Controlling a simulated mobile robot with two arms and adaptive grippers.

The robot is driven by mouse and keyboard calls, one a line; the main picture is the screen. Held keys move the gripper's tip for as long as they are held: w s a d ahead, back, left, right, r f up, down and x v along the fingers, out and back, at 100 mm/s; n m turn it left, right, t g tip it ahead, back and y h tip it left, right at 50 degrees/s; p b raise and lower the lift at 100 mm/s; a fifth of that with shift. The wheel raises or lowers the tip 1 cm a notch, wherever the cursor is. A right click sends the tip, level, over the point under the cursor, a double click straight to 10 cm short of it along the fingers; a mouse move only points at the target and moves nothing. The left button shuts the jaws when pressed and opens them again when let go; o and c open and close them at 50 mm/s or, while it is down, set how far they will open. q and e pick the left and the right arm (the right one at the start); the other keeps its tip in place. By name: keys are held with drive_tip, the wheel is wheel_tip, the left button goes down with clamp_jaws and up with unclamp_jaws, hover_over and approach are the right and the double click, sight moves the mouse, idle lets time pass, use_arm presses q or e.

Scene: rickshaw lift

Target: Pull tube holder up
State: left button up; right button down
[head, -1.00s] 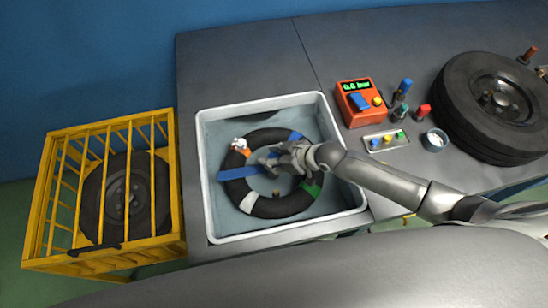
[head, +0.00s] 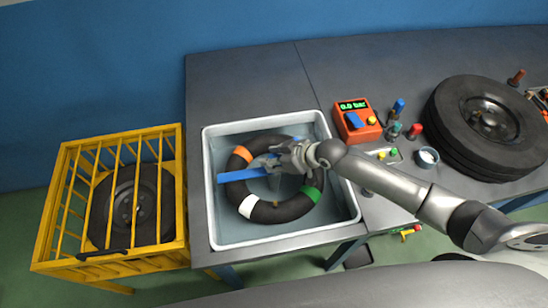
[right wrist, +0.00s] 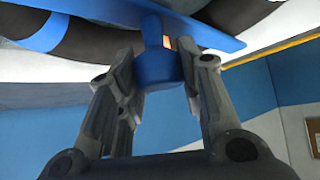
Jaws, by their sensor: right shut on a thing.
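The tube holder is a blue bar (head: 238,177) with a round blue handle (right wrist: 177,68). In the head view it lies across a black inner tube (head: 279,212) with orange, white and green patches. The tube is in a grey water basin (head: 208,190). My right gripper (head: 268,162) is over the middle of the bar. In the right wrist view its fingers (right wrist: 160,75) stand on both sides of the handle, shut on it. I cannot tell whether the bar touches the tube. My left gripper is not in view.
A yellow cage (head: 66,210) holding a wheel stands left of the bench. An orange pressure gauge box (head: 357,120), small colored tools, a small cup (head: 427,157) and a big tire (head: 487,120) lie right of the basin. The bench behind the basin is clear.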

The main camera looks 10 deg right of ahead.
drive_tip(key=c, duration=1.3)
unclamp_jaws()
drive_tip(key=shift+w+r, duration=0.15)
drive_tip(key=shift+r, duration=0.15)
drive_tip(key=shift+o, duration=1.6)
drive_tip(key=shift+s, duration=0.2)
drive_tip(key=shift+s+d+r, duration=0.1)
drive_tip(key=shift+d+r, duration=0.1)
drive_tip(key=shift+d, duration=0.05)
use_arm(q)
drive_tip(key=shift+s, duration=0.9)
use_arm(e)
drive_tip(key=v, duration=1.1)
drive_tip(key=shift+s, duration=0.2)
drive_tip(key=shift+r, duration=0.1)
